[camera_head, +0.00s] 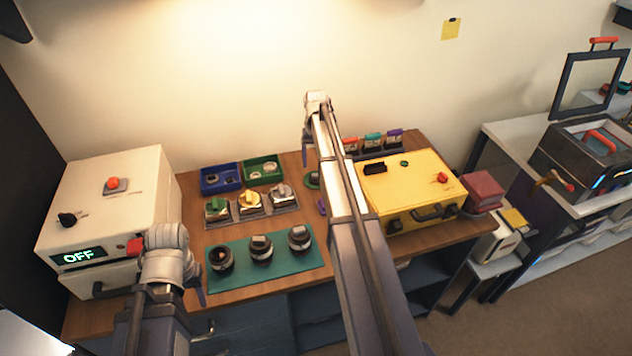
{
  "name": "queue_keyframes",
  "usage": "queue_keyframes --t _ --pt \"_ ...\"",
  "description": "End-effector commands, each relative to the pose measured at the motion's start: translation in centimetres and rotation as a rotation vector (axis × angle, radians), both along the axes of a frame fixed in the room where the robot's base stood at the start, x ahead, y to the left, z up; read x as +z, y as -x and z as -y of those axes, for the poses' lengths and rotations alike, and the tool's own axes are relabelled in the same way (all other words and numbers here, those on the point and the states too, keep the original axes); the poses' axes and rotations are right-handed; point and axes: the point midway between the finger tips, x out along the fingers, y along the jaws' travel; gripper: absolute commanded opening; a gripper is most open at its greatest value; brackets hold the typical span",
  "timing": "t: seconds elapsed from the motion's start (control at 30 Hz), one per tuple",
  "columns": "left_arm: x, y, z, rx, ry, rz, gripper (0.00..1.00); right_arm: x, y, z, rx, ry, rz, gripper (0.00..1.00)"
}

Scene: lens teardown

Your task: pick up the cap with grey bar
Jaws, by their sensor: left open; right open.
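A grey tray (236,218) holds three dark caps in a row: one with a green bar (216,209), one with a yellow bar (250,202), and at the right end one with a grey bar (282,193). On the teal mat (235,285) in front stand three black round lens parts; the middle one (260,250) and right one (300,240) also have light greyish tops. My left gripper (201,290) is open at the table's front edge, left of the mat, mostly hidden behind its wrist. My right gripper (306,155) is open and empty behind the tray's right end, partly hidden by its arm.
A blue bin (205,187) and a green bin (263,181) with small parts lie behind the tray. A white machine (110,195) reading OFF stands left. A yellow case (410,197) stands right. My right arm crosses the table between tray and case.

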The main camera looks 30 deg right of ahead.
Motion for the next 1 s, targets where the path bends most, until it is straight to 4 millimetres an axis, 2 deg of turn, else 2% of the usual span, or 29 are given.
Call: queue_keyframes --t 0.03,0.27,0.7,1.0 --pt "-0.5 0.0 0.0 0.0 0.0 0.0 0.5 -0.5 0.0 0.0 0.0 0.0 0.0 0.77" --pt "-0.8 0.0 0.0 0.0 0.0 0.0 0.5 -0.8 0.1 0.0 0.0 0.0 0.0 0.77" --pt "-5.5 0.0 0.0 0.0 0.0 0.0 0.5 -5.5 0.5 -0.1 0.0 0.0 0.0 0.77" --pt "-5.5 0.0 0.0 0.0 0.0 0.0 0.5 -5.5 0.5 -0.1 0.0 0.0 0.0 0.77"
